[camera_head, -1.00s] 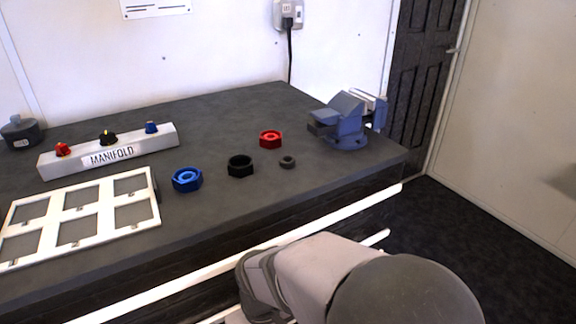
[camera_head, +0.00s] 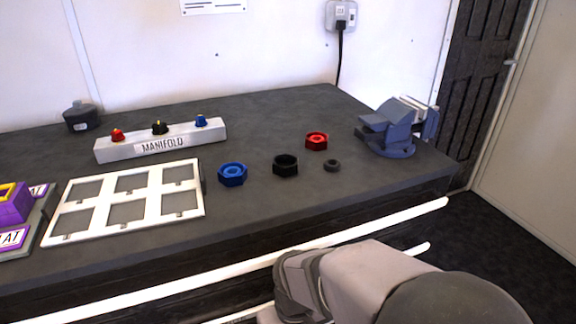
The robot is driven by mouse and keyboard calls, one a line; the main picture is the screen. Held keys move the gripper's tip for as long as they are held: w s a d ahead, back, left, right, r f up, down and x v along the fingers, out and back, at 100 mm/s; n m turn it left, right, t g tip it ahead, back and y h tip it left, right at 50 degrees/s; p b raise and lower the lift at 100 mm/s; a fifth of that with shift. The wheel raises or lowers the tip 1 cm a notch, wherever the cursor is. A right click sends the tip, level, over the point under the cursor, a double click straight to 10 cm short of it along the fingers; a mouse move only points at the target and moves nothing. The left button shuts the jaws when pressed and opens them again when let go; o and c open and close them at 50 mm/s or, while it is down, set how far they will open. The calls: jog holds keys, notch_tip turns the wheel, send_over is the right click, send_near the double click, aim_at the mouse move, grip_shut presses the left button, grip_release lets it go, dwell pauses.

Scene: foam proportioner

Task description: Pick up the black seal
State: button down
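The black seal appears to be the small dark ring (camera_head: 332,166) lying flat on the dark workbench (camera_head: 270,215), toward its right side. A larger black hex nut (camera_head: 285,165) sits just left of it, and a red hex nut (camera_head: 317,141) lies behind it. A blue hex nut (camera_head: 232,174) is further left. My arm shows at the bottom right, in front of and below the bench edge. The fingertips of my gripper are not visible.
A white six-opening frame (camera_head: 130,200) lies left. Behind it stands the manifold block (camera_head: 160,142) with red, black and blue fittings. A blue vise (camera_head: 393,128) stands at the right. A purple part (camera_head: 12,205) is at the far left. White rails run along the bench front.

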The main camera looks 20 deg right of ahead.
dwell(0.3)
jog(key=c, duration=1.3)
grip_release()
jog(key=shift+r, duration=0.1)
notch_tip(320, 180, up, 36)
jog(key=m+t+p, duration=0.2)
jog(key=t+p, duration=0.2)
jog(key=p, duration=3.1)
send_over(332, 165)
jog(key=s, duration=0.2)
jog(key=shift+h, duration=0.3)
